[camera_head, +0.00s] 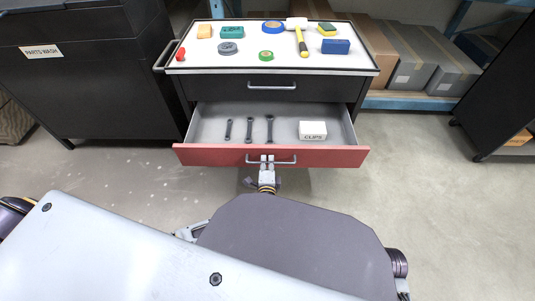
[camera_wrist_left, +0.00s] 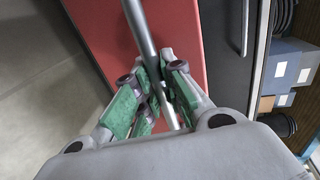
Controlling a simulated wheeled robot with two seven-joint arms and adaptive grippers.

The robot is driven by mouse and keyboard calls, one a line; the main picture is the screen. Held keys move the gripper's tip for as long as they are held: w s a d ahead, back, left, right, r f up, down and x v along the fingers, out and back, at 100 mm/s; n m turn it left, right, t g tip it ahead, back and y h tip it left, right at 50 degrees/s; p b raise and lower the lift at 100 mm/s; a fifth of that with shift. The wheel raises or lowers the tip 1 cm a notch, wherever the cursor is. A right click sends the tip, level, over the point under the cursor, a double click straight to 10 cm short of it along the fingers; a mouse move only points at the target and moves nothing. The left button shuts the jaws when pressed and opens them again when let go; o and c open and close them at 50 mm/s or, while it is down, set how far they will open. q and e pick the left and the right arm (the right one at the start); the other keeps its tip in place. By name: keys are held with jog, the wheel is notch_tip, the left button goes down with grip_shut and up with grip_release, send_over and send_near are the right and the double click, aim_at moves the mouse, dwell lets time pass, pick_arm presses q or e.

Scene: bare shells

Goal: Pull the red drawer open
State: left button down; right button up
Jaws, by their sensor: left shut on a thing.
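The red drawer (camera_head: 215,155) is the lower drawer of a dark tool cabinet and stands well open toward me. Its grey interior holds several dark wrenches (camera_head: 249,128) and a white box marked CLIPS (camera_head: 313,130). The drawer's bar handle (camera_head: 284,161) is on the red front. My left gripper (camera_head: 267,160) is at the middle of this handle. In the left wrist view its green-padded fingers (camera_wrist_left: 158,88) are closed around the metal bar (camera_wrist_left: 141,30), in front of the red panel (camera_wrist_left: 98,30). My right gripper is not seen.
The black upper drawer (camera_head: 225,88) is shut. Several tools, including a yellow-handled mallet (camera_head: 302,42), lie on the white cabinet top. A dark parts-wash unit (camera_head: 80,90) stands left, boxes on a shelf (camera_head: 410,60) right. Floor on both sides is clear.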

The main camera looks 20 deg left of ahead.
pick_arm(q)
jog(key=shift+s+d, duration=0.15)
jog(key=shift+s, duration=0.4)
jog(key=c, duration=1.5)
grip_release()
jog(key=shift+r, duration=0.1)
